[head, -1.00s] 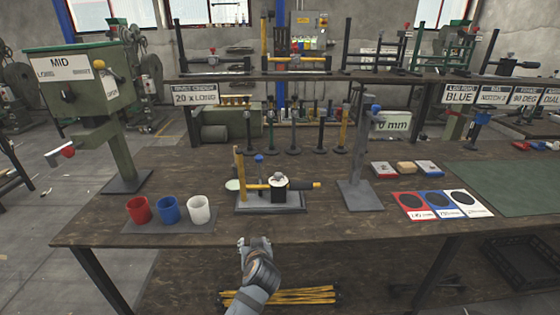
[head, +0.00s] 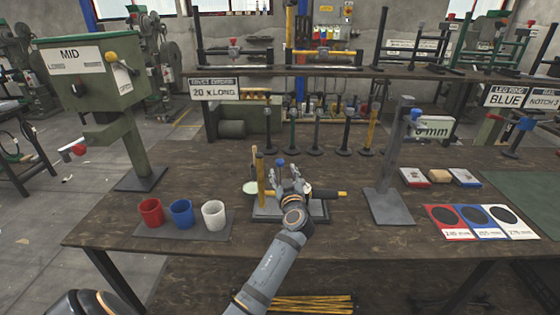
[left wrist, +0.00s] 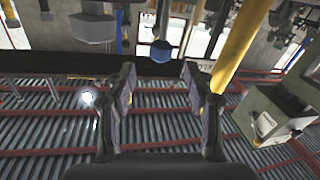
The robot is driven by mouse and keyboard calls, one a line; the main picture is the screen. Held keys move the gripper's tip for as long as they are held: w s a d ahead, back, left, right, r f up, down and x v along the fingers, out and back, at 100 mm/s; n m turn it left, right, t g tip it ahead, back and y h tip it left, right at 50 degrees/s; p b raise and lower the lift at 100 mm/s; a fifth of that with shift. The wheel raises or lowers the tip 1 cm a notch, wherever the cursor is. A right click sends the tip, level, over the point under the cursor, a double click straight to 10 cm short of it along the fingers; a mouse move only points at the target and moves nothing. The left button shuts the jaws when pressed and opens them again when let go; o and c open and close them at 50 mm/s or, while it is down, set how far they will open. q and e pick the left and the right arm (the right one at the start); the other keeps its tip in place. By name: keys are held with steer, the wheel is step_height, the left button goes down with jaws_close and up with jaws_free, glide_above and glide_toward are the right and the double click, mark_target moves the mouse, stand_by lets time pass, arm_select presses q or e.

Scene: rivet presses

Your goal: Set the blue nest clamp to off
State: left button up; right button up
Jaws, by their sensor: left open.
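The fixture (head: 318,212) stands on the bench, a dark base plate with a yellow post (head: 261,180) and a yellow-ended bar. A blue knob (head: 280,163) on a stem rises beside the post; I take it for the blue nest clamp. My left gripper (head: 290,176) is over the fixture, close to the knob, and hides part of the fixture. In the left wrist view, the blue knob (left wrist: 162,53) shows beyond and between the spread fingers of the left gripper (left wrist: 158,76), with nothing held. Contact cannot be told. My right gripper is out of view.
Red (head: 151,212), blue (head: 181,213) and white (head: 214,214) cups stand on a mat to the left. A green press (head: 95,75) stands at the left, a grey column (head: 394,150) at the right. Several upright posts stand behind the fixture.

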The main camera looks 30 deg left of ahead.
mark_target(281, 165)
arm_select(q)
steer(key=p+x, duration=0.1)
steer(key=x, duration=0.6)
steer(key=shift+f, duration=0.15)
jaws_close()
